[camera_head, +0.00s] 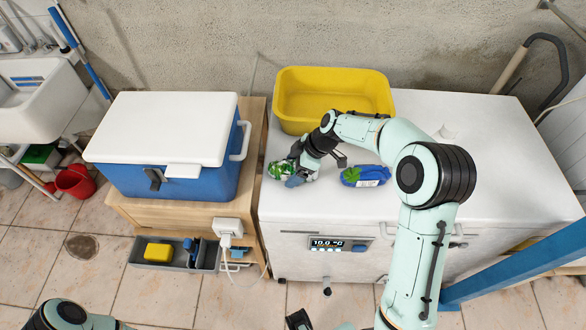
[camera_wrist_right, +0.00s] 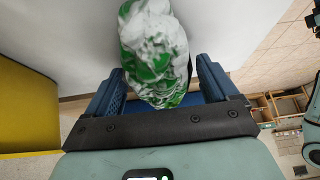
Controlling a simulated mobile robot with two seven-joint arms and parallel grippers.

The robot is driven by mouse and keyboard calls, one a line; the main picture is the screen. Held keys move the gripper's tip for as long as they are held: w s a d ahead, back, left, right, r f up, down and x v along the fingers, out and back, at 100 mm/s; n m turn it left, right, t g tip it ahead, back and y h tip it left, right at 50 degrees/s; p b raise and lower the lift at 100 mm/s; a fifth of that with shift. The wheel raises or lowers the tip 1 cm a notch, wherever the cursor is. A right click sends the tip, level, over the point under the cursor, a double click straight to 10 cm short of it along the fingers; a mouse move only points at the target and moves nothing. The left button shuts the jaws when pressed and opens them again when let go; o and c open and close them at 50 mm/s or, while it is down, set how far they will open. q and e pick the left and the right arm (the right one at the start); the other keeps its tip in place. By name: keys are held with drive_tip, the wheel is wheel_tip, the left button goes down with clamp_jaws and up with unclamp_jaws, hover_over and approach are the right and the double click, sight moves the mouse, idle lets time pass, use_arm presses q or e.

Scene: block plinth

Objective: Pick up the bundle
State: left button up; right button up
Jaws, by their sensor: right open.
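A rounded green-and-white bundle (camera_head: 281,170) lies on the white freezer lid near its left edge; its wrapping looks glossy and crumpled. My right gripper (camera_head: 294,176) is down at it, open. In the right wrist view the bundle (camera_wrist_right: 158,45) lies between the spread blue fingers of the gripper (camera_wrist_right: 160,85), with its near end reaching in between them. I cannot tell whether either finger touches it.
A blue packet (camera_head: 366,176) with a green top and white label lies right of the gripper. A yellow tub (camera_head: 331,97) stands behind on the freezer lid (camera_head: 500,170). A blue cooler with white lid (camera_head: 165,128) stands left on a wooden cabinet. The lid's right side is largely clear.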

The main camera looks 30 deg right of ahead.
drive_tip(key=shift+a+f, duration=0.1)
drive_tip(key=shift+f, duration=0.05)
drive_tip(key=c, duration=1.2)
drive_tip(key=shift+o, duration=0.2)
